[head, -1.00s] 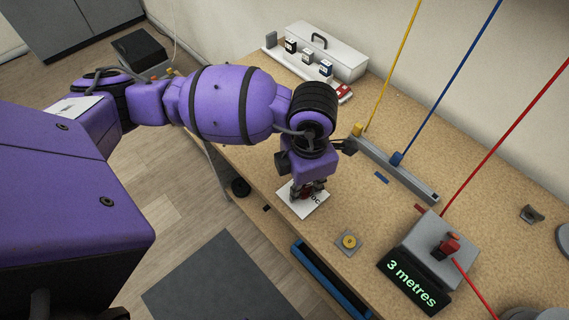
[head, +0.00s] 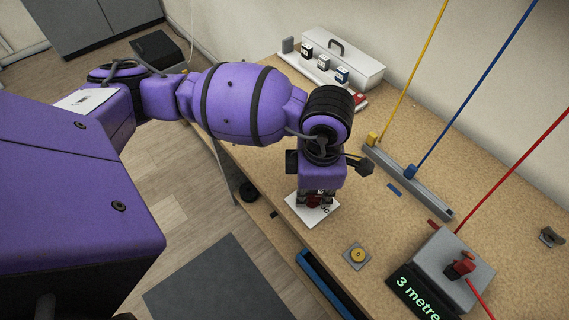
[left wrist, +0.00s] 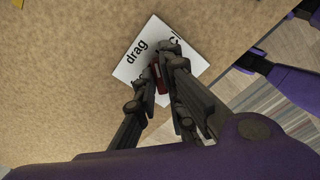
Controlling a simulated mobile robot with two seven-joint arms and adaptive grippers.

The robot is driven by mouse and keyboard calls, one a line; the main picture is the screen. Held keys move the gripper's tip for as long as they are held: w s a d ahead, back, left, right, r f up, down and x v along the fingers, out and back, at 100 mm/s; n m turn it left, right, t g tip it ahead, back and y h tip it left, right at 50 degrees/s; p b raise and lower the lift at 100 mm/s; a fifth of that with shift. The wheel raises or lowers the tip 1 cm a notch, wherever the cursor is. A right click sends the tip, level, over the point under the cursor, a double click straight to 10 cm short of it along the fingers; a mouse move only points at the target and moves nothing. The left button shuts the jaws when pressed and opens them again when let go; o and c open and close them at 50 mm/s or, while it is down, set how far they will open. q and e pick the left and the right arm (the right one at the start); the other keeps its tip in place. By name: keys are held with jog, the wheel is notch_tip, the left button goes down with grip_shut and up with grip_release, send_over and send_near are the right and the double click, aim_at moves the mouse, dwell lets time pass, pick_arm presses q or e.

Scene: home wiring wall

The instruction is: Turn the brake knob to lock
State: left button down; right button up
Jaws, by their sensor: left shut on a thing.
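The brake knob is a small red knob (head: 313,203) on a white plate (head: 297,209) lying on the bench. My left gripper (head: 315,197) points down over the plate and is shut on the knob. In the left wrist view the red knob (left wrist: 161,75) shows between the fingers of my left gripper (left wrist: 165,60). The word "drag" shows on the white plate (left wrist: 138,58); the other printed words are partly hidden by the fingers. The knob's pointing direction is hard to tell.
A brass-coloured disc on a grey square (head: 357,256) lies right of the plate. Beyond are a "3 metres" display (head: 418,295), a grey box with a red top piece (head: 455,262), and a grey rail (head: 410,182) with yellow and blue cords. A white toolbox (head: 340,68) stands at the back.

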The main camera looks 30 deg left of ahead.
aim_at(313, 196)
pick_arm(q)
jog(key=shift+m, duration=0.3)
jog(key=shift+m+b, duration=0.55)
jog(key=shift+m, duration=0.35)
jog(key=c, duration=1.8)
grip_release()
jog(key=shift+o, duration=0.2)
jog(key=shift+w+r, duration=0.1)
jog(key=shift+r, duration=0.45)
notch_tip(313, 196, up, 11)
jog(key=shift+c, duration=0.5)
